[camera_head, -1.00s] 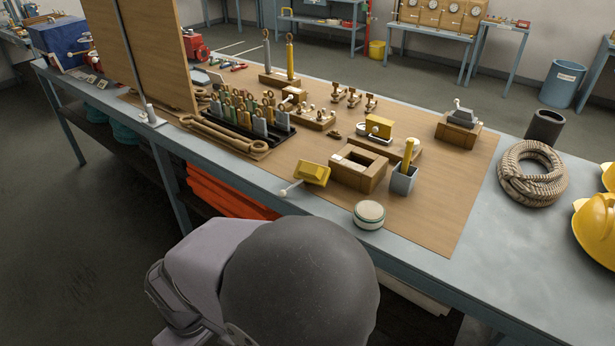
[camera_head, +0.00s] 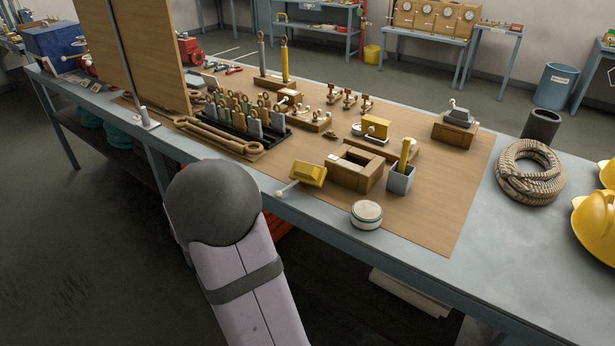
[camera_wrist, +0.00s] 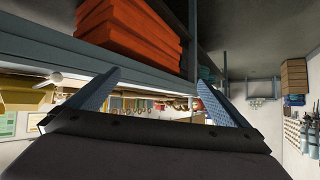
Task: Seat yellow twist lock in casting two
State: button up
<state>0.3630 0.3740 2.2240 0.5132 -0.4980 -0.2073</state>
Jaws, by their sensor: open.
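A yellow block with a white-knobbed lever (camera_head: 308,173) lies tilted near the bench's front edge; it looks like the yellow twist lock. Right beside it is a wooden block with a rectangular opening (camera_head: 371,183). Another yellow block (camera_head: 375,127) sits on a wooden base behind. I cannot tell which thing is casting two. My gripper (camera_wrist: 158,86) shows only in the wrist view, its two blue fingers spread with nothing between them. It faces the bench edge and shelf from outside; the head view shows only my arm links.
A grey cup with a yellow stick (camera_head: 401,180), a round white-and-green tin (camera_head: 367,215) and a rack of tagged locks (camera_head: 245,125) stand nearby. A rope coil (camera_head: 531,173) lies right. Orange folded material (camera_wrist: 130,35) fills the lower shelf. The mat's right front is clear.

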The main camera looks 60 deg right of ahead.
jog(key=s+d+r+m+g+h, duration=0.1)
jog(key=s+d+m+h, duration=0.15)
jog(key=d, duration=0.45)
jog(key=s+d+r+m+g+h, duration=0.15)
jog(key=d+h, duration=0.25)
jog(key=d, duration=0.4)
jog(key=m+g+h+b, duration=0.1)
jog(key=m+g+h, duration=0.2)
jog(key=g+h, duration=0.1)
send_near(308, 167)
jog(key=shift+t, duration=0.25)
jog(key=d, duration=0.1)
jog(key=w+d, duration=0.1)
jog(key=d+f, duration=0.1)
jog(key=d, duration=0.1)
jog(key=shift+w, duration=0.15)
jog(key=shift+w+d+p, duration=0.25)
jog(key=shift+d+p, duration=0.3)
jog(key=shift+d, duration=0.85)
jog(key=shift+w+d+f+p, duration=0.15)
jog(key=shift+d+p, duration=0.15)
jog(key=shift+d, duration=0.45)
jog(key=shift+w+d+f+p, duration=0.15)
jog(key=shift+d+p, duration=0.2)
jog(key=shift+d, duration=0.35)
jog(key=shift+w+d+f+p, duration=0.15)
jog(key=shift+d+p, duration=0.15)
jog(key=shift+d, duration=0.45)
jog(key=shift+s, duration=0.1)
